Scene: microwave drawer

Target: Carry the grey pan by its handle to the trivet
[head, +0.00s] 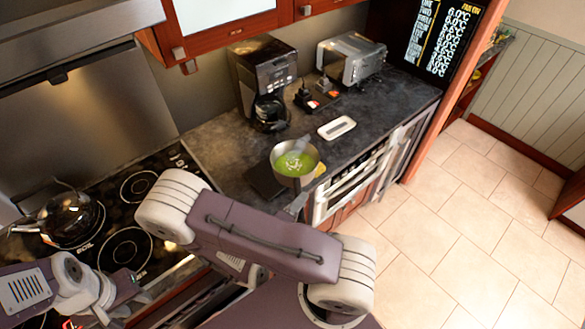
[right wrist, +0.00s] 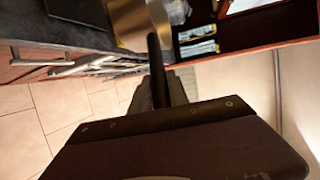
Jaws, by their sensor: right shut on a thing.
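The grey pan (head: 293,182) holds green food and is at the counter's front edge in the head view. I cannot tell whether it is lifted. My right gripper (right wrist: 160,88) is shut on its black handle (right wrist: 154,50); the pan's wall (right wrist: 128,22) shows beyond it. In the head view my right arm hides most of that gripper. A dark flat square (head: 262,181), probably the trivet, lies just left of the pan, partly hidden by my arm. My left gripper (head: 122,288) is at the lower left, below the stove; its jaw opening is unclear.
A black kettle (head: 68,217) stands on the stove (head: 125,225) at left. A coffee maker (head: 265,80), a toaster (head: 350,60), small dark items (head: 315,96) and a white dish (head: 337,127) stand behind the pan. Tiled floor (head: 450,230) at right is clear.

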